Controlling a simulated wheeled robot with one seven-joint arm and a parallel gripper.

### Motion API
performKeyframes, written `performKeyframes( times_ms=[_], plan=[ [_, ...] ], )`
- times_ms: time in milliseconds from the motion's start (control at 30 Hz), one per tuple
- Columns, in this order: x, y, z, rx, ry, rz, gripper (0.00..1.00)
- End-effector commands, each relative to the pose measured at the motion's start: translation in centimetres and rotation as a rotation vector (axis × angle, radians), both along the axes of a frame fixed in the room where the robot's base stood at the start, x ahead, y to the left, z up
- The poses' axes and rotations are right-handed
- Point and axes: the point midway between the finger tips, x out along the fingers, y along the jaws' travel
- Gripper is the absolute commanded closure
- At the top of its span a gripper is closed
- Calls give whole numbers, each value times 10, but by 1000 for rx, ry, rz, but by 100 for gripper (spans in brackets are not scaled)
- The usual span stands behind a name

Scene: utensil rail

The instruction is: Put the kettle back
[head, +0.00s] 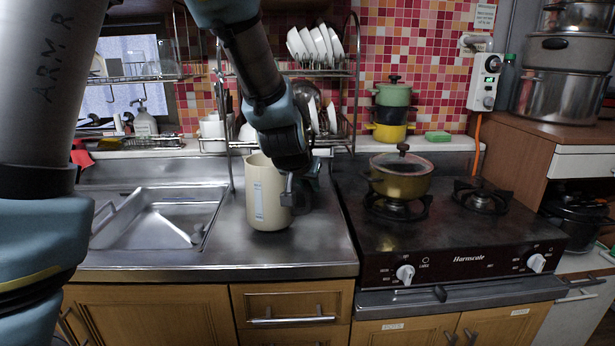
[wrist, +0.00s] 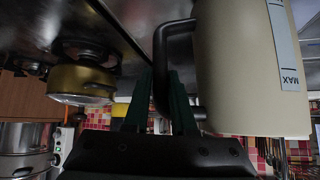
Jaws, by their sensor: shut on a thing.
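The cream kettle (head: 266,195) is upright over the steel counter between the sink and the stove. I cannot tell whether its bottom touches the counter. Its side has a pale level window, and the wrist view shows the body (wrist: 240,75) with a MAX mark and a dark handle (wrist: 160,70). My gripper (head: 291,190) is at the kettle's right side, shut on the handle. In the wrist view the green fingers of my gripper (wrist: 160,100) are on either side of the handle. The kettle's base is not clearly visible.
The sink (head: 160,215) lies to the left. The stove (head: 450,225) with a lidded yellow pot (head: 401,178) stands to the right. A dish rack (head: 318,85) with bowls rises behind. Bare steel counter (head: 315,240) lies right of and in front of the kettle.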

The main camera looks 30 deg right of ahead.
Motion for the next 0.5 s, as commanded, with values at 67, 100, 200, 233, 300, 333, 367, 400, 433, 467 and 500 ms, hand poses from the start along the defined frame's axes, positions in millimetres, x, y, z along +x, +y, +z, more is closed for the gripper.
performKeyframes(
  times_ms=[67, 100, 200, 233, 300, 333, 367, 400, 433, 467, 500],
  plan=[
    [2, 0, -10, 0, -5, -1, 100],
    [2, 0, -14, 0, -4, 0, 100],
    [1, -1, -19, -2, -5, -1, 100],
    [1, -1, -19, -2, -5, -1, 100],
    [1, -1, -20, -3, -5, -2, 100],
    [1, -1, -19, -3, -5, -2, 100],
    [1, -1, -19, -3, -5, -2, 100],
    [1, -1, -19, -3, -5, -2, 100],
    [1, -1, -19, -3, -6, -1, 100],
    [1, -1, -19, -3, -6, -1, 100],
    [1, -1, -20, -3, -6, -1, 100]
  ],
)
